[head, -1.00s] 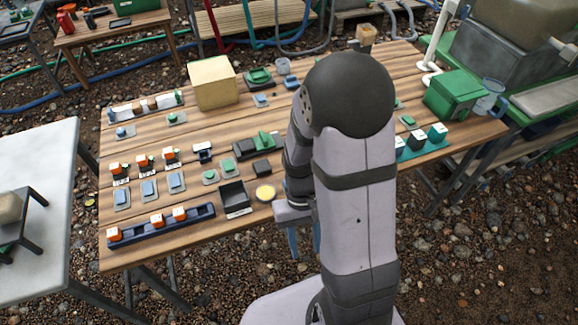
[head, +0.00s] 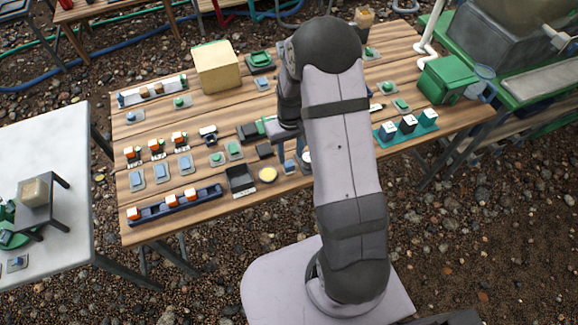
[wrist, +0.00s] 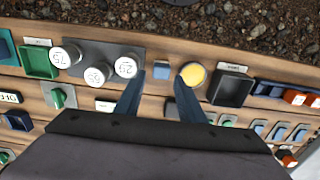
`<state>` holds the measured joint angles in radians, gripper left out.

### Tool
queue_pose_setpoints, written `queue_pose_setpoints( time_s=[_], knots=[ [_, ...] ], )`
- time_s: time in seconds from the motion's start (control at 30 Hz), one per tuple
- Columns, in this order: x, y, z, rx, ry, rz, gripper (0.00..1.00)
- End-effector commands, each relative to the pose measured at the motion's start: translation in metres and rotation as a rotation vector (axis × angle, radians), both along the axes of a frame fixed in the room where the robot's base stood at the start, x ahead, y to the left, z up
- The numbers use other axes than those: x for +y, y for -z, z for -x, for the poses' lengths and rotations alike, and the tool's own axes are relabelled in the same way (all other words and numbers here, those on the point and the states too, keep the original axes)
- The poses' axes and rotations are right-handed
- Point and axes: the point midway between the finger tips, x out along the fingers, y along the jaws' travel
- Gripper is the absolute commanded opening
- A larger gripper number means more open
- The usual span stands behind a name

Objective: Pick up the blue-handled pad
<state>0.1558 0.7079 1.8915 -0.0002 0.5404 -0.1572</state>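A small pad with a blue handle (head: 289,166) lies near the table's front edge, right of a yellow disc. The same small blue piece (wrist: 161,70) shows in the wrist view, between and just beyond the fingertips. My gripper (wrist: 159,80) is open and empty above the table, its two blue fingers apart; in the head view it (head: 291,152) hangs partly behind my arm. I cannot tell its exact height over the pad. Several other small plates with blue tops (head: 161,174) lie at the table's left.
The yellow disc (wrist: 193,75) is close beside the right finger. A black open box (wrist: 231,87) is beyond it. White round pieces with numbers (wrist: 126,66) sit on a grey holder left of the fingers. A blue rack with orange-topped blocks (head: 173,205) lines the front left edge.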

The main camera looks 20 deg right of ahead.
Motion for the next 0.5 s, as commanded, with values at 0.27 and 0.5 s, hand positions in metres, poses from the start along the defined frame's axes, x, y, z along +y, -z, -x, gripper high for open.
queue_pose_setpoints(
  time_s=[0.27, 0.5],
  knots=[
    [0.000, 0.017, 0.000, 0.002, 0.001, 0.000, 0.36],
    [0.001, 0.022, 0.000, 0.004, 0.001, -0.001, 0.36]
  ],
)
